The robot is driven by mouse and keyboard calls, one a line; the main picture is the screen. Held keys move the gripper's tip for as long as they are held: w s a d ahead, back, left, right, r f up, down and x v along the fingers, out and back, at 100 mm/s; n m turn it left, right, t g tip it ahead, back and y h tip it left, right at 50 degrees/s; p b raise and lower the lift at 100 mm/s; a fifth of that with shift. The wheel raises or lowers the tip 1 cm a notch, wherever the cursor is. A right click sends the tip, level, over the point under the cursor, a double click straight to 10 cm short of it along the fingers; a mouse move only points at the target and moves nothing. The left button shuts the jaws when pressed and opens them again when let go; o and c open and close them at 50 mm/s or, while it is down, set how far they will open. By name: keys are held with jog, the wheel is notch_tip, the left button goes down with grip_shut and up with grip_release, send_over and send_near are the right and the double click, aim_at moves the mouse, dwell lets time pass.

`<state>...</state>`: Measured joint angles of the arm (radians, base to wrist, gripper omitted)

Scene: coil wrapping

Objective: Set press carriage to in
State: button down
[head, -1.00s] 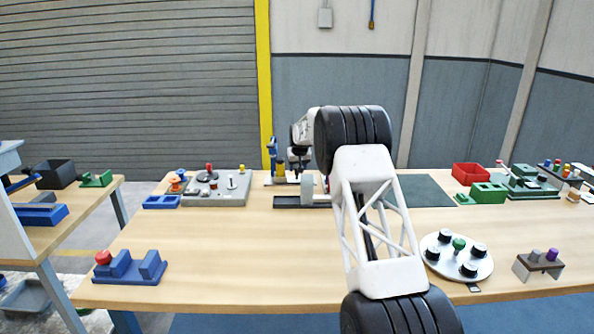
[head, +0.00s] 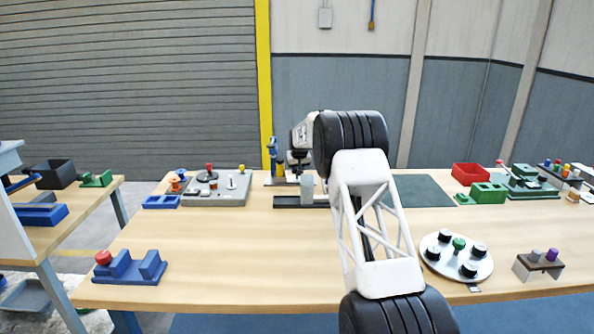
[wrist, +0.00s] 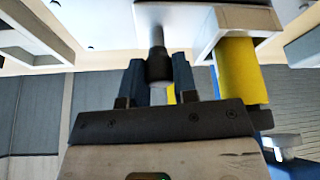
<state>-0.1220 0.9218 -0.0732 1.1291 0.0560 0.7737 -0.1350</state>
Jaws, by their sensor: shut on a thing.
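In the wrist view my gripper (wrist: 158,80) is shut on a dark grey upright handle (wrist: 157,50), with one finger on each side of it. A thick yellow cylinder (wrist: 238,65) stands close to the right of the fingers. In the head view my gripper (head: 299,160) is at the press at the back middle of the table, beside its blue upright (head: 273,155). A dark base (head: 292,202) with a grey block (head: 307,187) lies in front. My arm hides the right part, and how far in the carriage sits cannot be told.
A grey panel (head: 236,192) with knobs and a blue tray (head: 161,202) stand left of the press. A dark green mat (head: 425,190) and a red bin (head: 467,174) lie to the right. The front middle of the table is clear.

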aim_at(290, 179)
jog(key=shift+a, duration=1.8)
jog(key=c, duration=0.9)
grip_release()
jog(key=shift+r, duration=0.1)
jog(key=shift+r, duration=0.2)
jog(key=shift+v, duration=3.6)
jog(key=shift+s, duration=0.15)
